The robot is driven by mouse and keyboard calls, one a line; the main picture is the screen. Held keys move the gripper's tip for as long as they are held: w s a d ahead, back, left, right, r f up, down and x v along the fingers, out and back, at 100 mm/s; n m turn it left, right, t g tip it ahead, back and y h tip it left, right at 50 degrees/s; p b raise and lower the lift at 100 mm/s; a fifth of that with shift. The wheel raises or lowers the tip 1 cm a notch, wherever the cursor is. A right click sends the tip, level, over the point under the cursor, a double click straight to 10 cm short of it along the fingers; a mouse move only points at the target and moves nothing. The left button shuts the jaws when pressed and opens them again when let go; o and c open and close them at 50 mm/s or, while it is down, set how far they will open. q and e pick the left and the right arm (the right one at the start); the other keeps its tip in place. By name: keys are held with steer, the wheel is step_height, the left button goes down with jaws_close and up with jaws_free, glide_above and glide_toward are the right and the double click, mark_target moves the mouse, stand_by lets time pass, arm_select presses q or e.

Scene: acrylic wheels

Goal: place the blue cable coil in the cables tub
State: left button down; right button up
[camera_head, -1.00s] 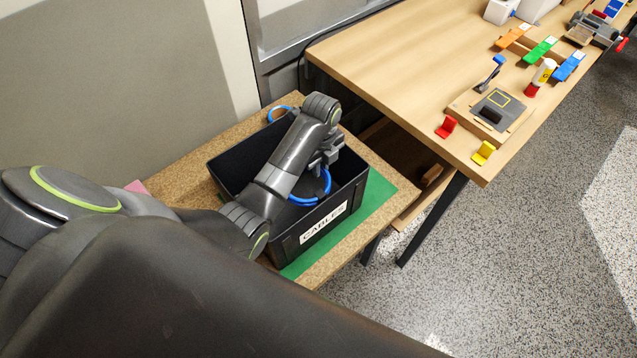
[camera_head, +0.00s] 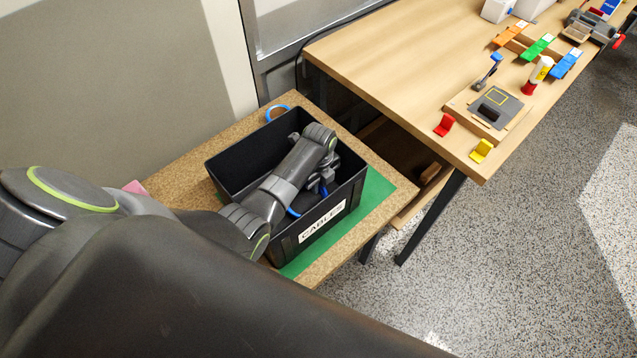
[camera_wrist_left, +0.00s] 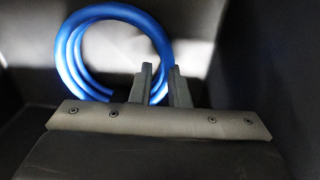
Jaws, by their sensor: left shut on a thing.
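The black cables tub (camera_head: 285,249) stands on a green mat, with a white CABLES label on its front wall. My left gripper (camera_head: 322,184) is down inside the tub. It is shut on the blue cable coil (camera_head: 293,212), mostly hidden behind my arm in the head view. In the left wrist view the coil (camera_wrist_left: 70,50) is a round bundle of several loops, with its right side between the fingertips (camera_wrist_left: 160,78). The tub's walls surround it. Whether the coil touches the tub floor is unclear. My right gripper is out of view.
Another blue loop (camera_head: 277,108) shows behind the tub's back rim on the cork-coloured table (camera_head: 190,185). A pink item (camera_head: 134,187) lies at left. The green mat (camera_head: 375,190) shows around the tub. A wooden workbench (camera_head: 400,75) with coloured parts stands at right.

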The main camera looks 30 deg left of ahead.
arm_select(q)
steer(key=c, duration=1.8)
jaws_free()
steer(key=shift+f, duration=0.15)
steer(key=o, duration=0.4)
step_height(320, 180, up, 12)
steer(key=shift+r, duration=0.2)
